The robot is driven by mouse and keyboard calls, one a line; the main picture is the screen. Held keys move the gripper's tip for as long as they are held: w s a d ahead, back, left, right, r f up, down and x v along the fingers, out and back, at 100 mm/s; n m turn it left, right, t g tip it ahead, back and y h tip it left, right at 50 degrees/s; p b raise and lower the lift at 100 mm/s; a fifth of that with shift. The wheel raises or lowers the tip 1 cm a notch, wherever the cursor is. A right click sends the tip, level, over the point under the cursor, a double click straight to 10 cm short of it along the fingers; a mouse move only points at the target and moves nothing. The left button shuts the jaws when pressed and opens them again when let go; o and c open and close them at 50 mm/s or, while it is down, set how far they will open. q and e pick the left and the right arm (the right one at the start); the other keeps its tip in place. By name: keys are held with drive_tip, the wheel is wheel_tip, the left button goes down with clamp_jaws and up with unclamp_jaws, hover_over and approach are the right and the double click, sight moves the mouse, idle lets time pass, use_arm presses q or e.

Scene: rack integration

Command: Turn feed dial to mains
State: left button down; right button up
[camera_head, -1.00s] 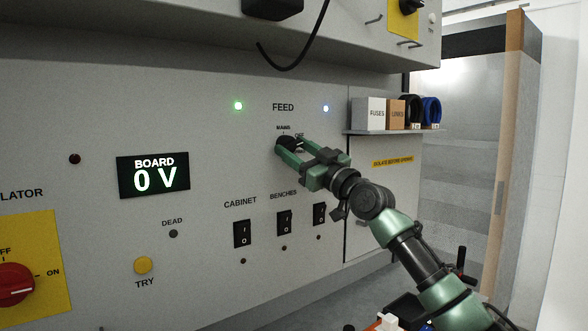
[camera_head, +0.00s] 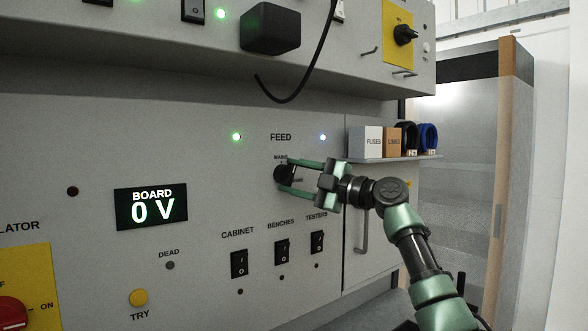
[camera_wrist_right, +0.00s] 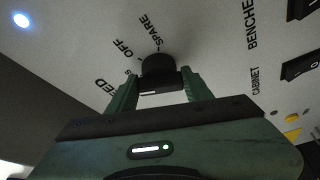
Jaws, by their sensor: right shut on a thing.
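The black feed dial (camera_head: 282,175) sits on the grey panel below the word FEED, with a MAINS label just above it. My right gripper (camera_head: 286,176) comes from the right and is shut on the dial, one finger above and one below in the head view. In the right wrist view the dial (camera_wrist_right: 158,70) sits between the green fingertips of my right gripper (camera_wrist_right: 160,88). OFF and SPARE labels show there, and the MAINS label is mostly hidden. I cannot tell which label the dial points to. My left gripper is not in view.
The board display (camera_head: 151,204) reads 0 V. A green lamp (camera_head: 236,137) and a bluish-white lamp (camera_head: 323,138) are lit beside FEED. Rocker switches, including the benches switch (camera_head: 282,252), sit below the dial. A small shelf (camera_head: 395,159) with boxes and rolls stands right, near my arm.

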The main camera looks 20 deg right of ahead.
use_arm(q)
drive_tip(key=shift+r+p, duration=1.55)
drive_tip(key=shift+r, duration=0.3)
use_arm(e)
drive_tip(key=shift+r+n+g+h, duration=0.1)
drive_tip(key=shift+n+g+h, duration=0.2)
drive_tip(key=shift+n, duration=0.75)
drive_tip(key=shift+r+n+g+h, duration=0.1)
drive_tip(key=shift+n+g, duration=0.3)
drive_tip(key=shift+n, duration=0.65)
drive_tip(key=shift+f, duration=0.1)
drive_tip(key=o, duration=1.4)
drive_tip(key=shift+w, duration=0.1)
drive_tip(key=shift+c, duration=0.2)
use_arm(q)
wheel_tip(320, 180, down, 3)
drive_tip(key=b, duration=0.3)
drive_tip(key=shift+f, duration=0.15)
use_arm(e)
drive_tip(key=v, duration=0.8)
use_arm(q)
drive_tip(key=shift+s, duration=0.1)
use_arm(e)
drive_tip(key=shift+w, duration=0.1)
